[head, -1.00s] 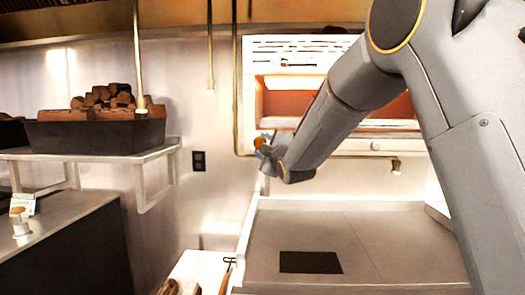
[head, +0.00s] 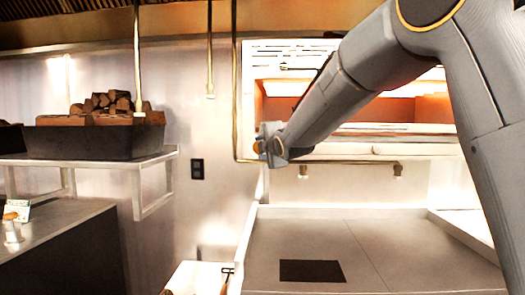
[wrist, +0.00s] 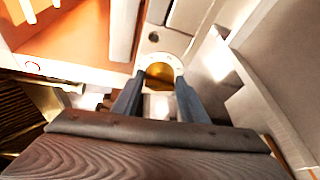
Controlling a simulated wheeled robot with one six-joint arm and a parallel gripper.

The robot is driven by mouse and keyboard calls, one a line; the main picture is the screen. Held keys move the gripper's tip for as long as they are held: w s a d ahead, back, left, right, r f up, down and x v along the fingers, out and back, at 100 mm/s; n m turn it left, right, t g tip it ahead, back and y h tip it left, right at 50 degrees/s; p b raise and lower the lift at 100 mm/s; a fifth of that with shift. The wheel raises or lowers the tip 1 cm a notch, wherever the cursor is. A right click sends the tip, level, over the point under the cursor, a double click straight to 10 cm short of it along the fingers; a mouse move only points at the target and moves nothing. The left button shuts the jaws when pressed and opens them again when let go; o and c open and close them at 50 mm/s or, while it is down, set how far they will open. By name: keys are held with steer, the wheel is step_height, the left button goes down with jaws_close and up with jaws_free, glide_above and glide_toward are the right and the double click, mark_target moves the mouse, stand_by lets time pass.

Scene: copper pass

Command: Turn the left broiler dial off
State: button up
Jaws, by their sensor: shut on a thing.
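The broiler (head: 350,150) is the pale unit with the glowing orange opening on the back wall. My gripper (head: 266,140) is at the left end of its front panel. In the wrist view a round brass dial (wrist: 160,73) with a pale ring sits between the two blue-grey fingers of my gripper (wrist: 158,97), which is shut on it. In the head view an orange-brass bit (head: 258,147) shows beside the fingertips; the rest of the dial is hidden. The dial's pointer and setting cannot be read.
A pipe with small nozzles (head: 397,170) runs under the broiler. A grey counter (head: 390,255) with a dark square (head: 312,271) lies below. To the left, a wall shelf (head: 150,160) bears a black tray (head: 90,140) of brown blocks.

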steer(key=shift+r, duration=0.2)
steer(key=o, duration=1)
steer(key=shift+f, duration=0.1)
steer(key=shift+s, duration=0.1)
steer(key=b+v, duration=0.2)
steer(key=v, duration=0.5)
steer(key=shift+s, duration=0.3)
steer(key=shift+d, duration=0.1)
steer(key=s+d+f+m+g+h, duration=0.2)
steer(key=s+d+f+m, duration=0.25)
steer(key=f, duration=0.45)
steer(key=s+d+f+m+g+h, duration=0.1)
steer(key=s+d+f+m+g, duration=0.3)
steer(key=f, duration=0.5)
steer(key=s+d+f+m+g+h, duration=0.1)
steer(key=s+d+f+m+h, duration=0.1)
steer(key=s+d+f+m, duration=0.5)
steer(key=s+d+f+m+g, duration=0.2)
steer(key=s+f+m+g, duration=0.2)
steer(key=s+f, duration=0.4)
steer(key=s+d+f+m+g, duration=0.2)
steer(key=s+f+m+g, duration=0.2)
steer(key=s+f, duration=0.4)
steer(key=s, duration=0.6)
steer(key=shift+s+d+h, duration=0.2)
steer(key=shift+s+h, duration=0.05)
steer(key=shift+h, duration=0.05)
